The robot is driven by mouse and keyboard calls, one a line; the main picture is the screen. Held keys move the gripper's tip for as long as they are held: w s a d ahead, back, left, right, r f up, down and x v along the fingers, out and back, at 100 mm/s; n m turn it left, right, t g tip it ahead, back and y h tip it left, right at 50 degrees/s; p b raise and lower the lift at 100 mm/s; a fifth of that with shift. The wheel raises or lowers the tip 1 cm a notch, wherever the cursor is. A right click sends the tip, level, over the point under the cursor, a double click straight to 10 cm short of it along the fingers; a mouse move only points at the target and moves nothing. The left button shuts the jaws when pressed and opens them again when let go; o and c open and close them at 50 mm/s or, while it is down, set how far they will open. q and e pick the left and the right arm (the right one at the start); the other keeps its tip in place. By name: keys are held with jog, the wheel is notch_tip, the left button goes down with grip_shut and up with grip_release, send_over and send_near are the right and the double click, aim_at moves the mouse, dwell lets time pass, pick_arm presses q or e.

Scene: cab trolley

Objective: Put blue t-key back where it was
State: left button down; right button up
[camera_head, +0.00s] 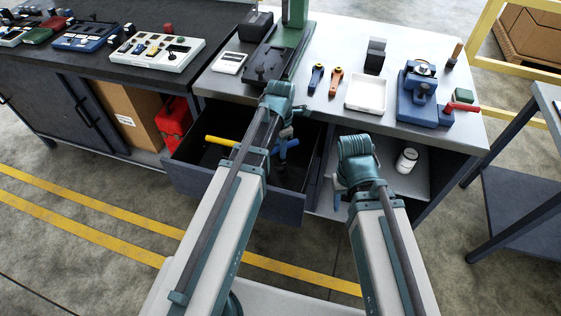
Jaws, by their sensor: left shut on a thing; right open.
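The blue t-key (290,145) shows in the head view as a short blue bar over the open drawer (292,207), just right of my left wrist. My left gripper (285,133) is shut on it, pointing down into the drawer; my own arm hides part of the key and the fingers. I cannot tell whether the key touches the drawer floor.
The bench top (300,103) carries a blue-handled tool (316,77), an orange-handled tool (336,80), a white tray (366,95) and a blue vise (418,95). A white jar (406,160) stands on the shelf below. A red container (173,124) is left of the drawer.

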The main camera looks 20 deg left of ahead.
aim_at(280, 165)
pick_arm(q)
jog(key=shift+f+b, duration=1.8)
jog(key=shift+f, duration=0.1)
jog(key=shift+f, duration=0.15)
jog(key=c, duration=0.7)
grip_release()
